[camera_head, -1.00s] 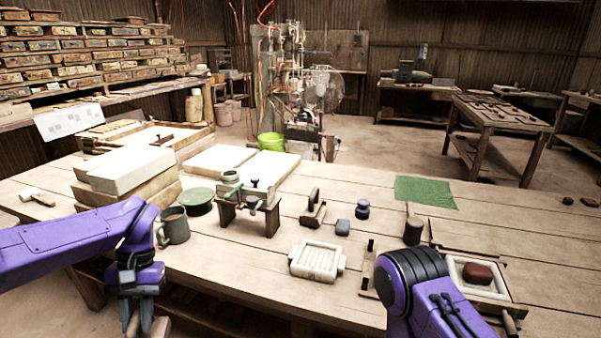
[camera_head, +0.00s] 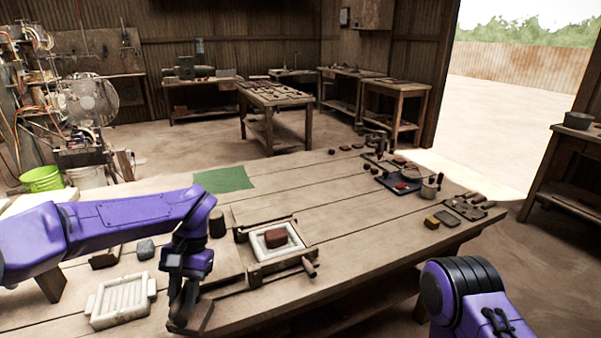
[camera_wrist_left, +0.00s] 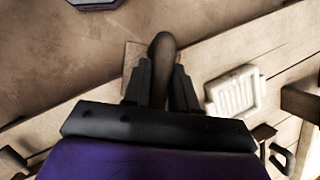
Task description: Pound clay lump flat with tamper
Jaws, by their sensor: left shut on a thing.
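The reddish-brown clay lump (camera_head: 276,238) sits in the middle of a pale square tray (camera_head: 258,250) within a wooden frame. My left gripper (camera_head: 180,312) is left of and nearer than this frame, apart from the clay, close to the table's front edge. It is shut on the tamper, whose dark rounded handle (camera_wrist_left: 162,50) stands between the fingers in the left wrist view. A tan flat piece shows behind the handle there. In the head view the tamper is partly hidden by the gripper. Of my right arm only a purple link shows at bottom right; its gripper is out of view.
A white ribbed mould (camera_head: 122,300) lies left of my left gripper. A dark cylinder (camera_head: 217,223) and a grey-blue block (camera_head: 146,249) stand behind. A green cloth (camera_head: 224,179) lies farther back. A wooden handle (camera_head: 310,267) sticks out right of the frame. Bare planks lie to its right.

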